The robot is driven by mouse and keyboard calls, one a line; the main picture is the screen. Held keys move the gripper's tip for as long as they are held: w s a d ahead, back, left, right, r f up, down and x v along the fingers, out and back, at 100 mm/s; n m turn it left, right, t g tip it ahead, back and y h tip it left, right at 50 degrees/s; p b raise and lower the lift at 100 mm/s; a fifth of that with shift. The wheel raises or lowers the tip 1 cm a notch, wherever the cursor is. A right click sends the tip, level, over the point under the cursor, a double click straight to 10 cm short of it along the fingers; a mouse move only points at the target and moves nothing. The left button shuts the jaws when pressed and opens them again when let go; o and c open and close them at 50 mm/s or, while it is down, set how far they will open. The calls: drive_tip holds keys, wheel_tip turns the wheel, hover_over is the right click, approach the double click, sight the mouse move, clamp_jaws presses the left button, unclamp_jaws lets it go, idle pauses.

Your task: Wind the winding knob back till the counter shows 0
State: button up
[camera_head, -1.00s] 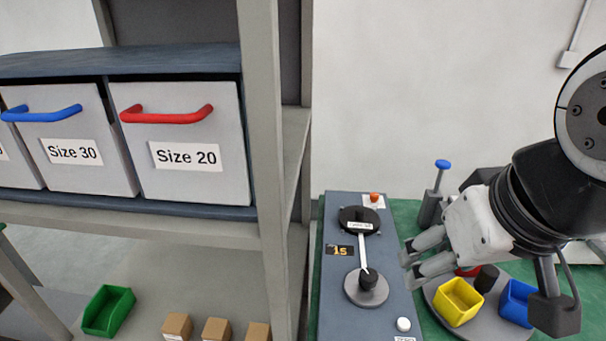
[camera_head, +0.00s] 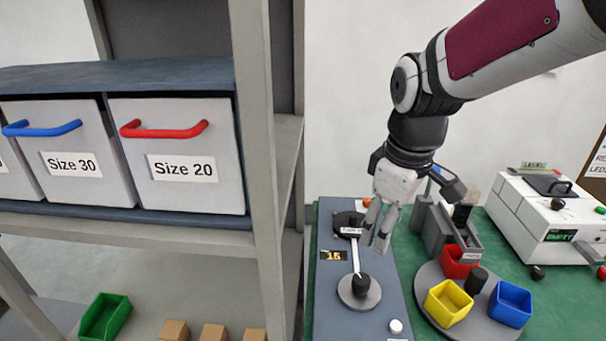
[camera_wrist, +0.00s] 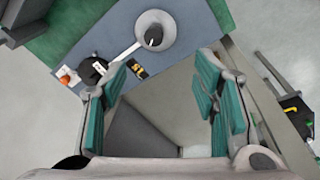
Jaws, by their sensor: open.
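The blue-grey panel box (camera_head: 386,261) carries a grey disc (camera_head: 346,297) with a black knob (camera_head: 361,283). A white bar runs from it to a black disc (camera_head: 343,219) farther back. The small dark counter (camera_head: 333,255) beside the bar seems to read 15. My gripper (camera_head: 376,244) is open and empty, fingers pointing down, above the panel's right side. No contact is visible.
A shelf post (camera_head: 264,180) stands close left of the panel. Right are a round tray (camera_head: 424,275) with red, yellow and blue bins, a grey holder (camera_head: 428,224) and a white machine (camera_head: 545,215). A white button (camera_head: 396,326) sits at the panel's near end.

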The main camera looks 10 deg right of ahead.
sight(362, 279)
drive_tip(key=w+f+n, duration=0.1)
drive_tip(key=w+f, duration=0.1)
drive_tip(key=f, duration=0.5)
drive_tip(key=w+f+n+g+p, duration=0.1)
drive_tip(key=f+n, duration=0.1)
drive_tip(key=f, duration=0.4)
drive_tip(key=w+f+n, duration=0.1)
drive_tip(key=w+f, duration=0.1)
drive_tip(key=f, duration=0.5)
drive_tip(key=shift+w+f+g, duration=0.3)
drive_tip(key=shift+g, duration=0.1)
drive_tip(key=shift+c, duration=0.4)
drive_tip(key=c, duration=1.1)
